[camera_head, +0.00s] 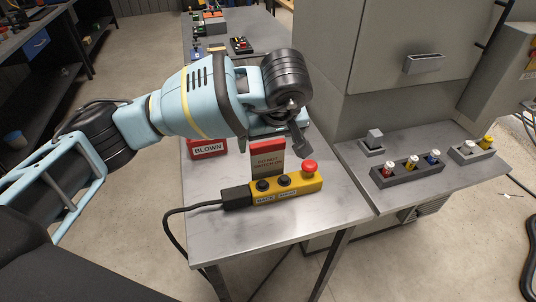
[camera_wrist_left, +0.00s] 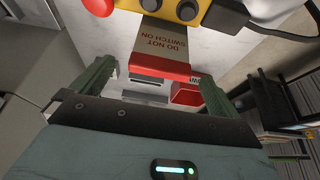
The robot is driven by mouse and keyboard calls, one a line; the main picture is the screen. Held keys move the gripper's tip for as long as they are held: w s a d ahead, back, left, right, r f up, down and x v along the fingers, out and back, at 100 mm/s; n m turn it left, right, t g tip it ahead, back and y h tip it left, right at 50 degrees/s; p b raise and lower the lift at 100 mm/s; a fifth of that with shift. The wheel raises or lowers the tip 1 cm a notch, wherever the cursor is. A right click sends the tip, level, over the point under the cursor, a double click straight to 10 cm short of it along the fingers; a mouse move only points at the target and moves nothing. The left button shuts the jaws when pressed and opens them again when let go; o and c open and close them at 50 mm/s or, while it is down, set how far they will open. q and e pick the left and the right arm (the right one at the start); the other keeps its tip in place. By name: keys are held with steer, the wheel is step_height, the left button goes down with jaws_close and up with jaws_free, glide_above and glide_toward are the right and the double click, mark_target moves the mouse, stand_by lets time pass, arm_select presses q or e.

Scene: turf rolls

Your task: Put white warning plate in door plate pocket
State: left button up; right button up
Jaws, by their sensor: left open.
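The warning plate (camera_head: 268,160) has a red band and a pale face reading "DO NOT SWITCH ON". It stands upright behind the yellow control box (camera_head: 285,188) on the grey table. In the left wrist view the plate (camera_wrist_left: 160,45) appears upside down, its red edge nearest my gripper. My left gripper (camera_head: 280,136) is open, just above and behind the plate; in the wrist view its fingers (camera_wrist_left: 155,85) are spread to either side with nothing held between them. The door plate pocket (camera_head: 423,64) is a small grey holder on the cabinet door.
A red "BLOWN" box (camera_head: 206,148) lies left of the plate. A black cable (camera_head: 190,208) runs from the control box off the table's left side. A side shelf (camera_head: 440,190) holds a dark block (camera_head: 407,174) of colored parts. The table's front area is clear.

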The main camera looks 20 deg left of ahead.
mark_target(268, 152)
arm_select(q)
steer(key=shift+s+x, duration=0.15)
steer(key=shift+x, duration=1.85)
steer(key=shift+s+x, duration=0.2)
steer(key=shift+x, duration=1.75)
steer(key=shift+d+f, duration=0.15)
steer(key=c, duration=1.1)
steer(key=shift+r, duration=5.05)
